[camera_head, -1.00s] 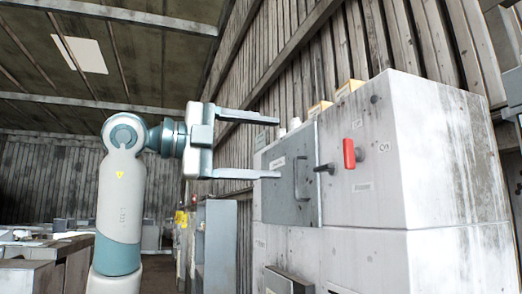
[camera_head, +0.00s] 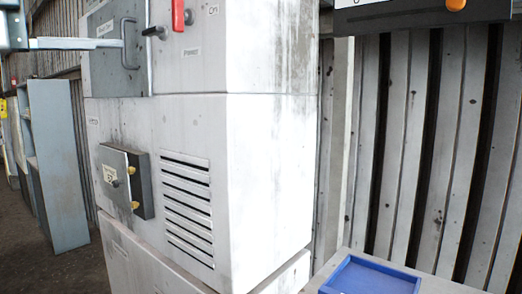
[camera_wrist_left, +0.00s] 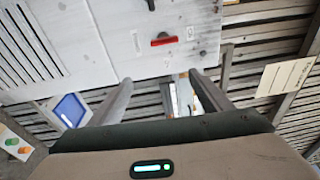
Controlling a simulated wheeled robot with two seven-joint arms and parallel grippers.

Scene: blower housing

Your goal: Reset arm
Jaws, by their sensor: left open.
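My left gripper shows only partly in the head view, with one pale finger (camera_head: 75,43) at the top left in front of the cabinet's grey door. In the left wrist view my left gripper (camera_wrist_left: 160,80) has its two fingers apart, with nothing between them. A red handle (camera_head: 178,15) points upright on the white cabinet's front, beside an "On" label. It also shows in the left wrist view (camera_wrist_left: 164,40), beyond the fingertips. A black handle (camera_head: 155,32) sits left of it. My right gripper is out of view.
The tall white cabinet (camera_head: 270,170) has a grey door (camera_head: 103,62) with a bar handle, a small box with a labelled cover (camera_head: 115,178) and a vent (camera_head: 187,208). A blue tray (camera_head: 370,278) lies at lower right. A grey shelf unit (camera_head: 58,165) stands left.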

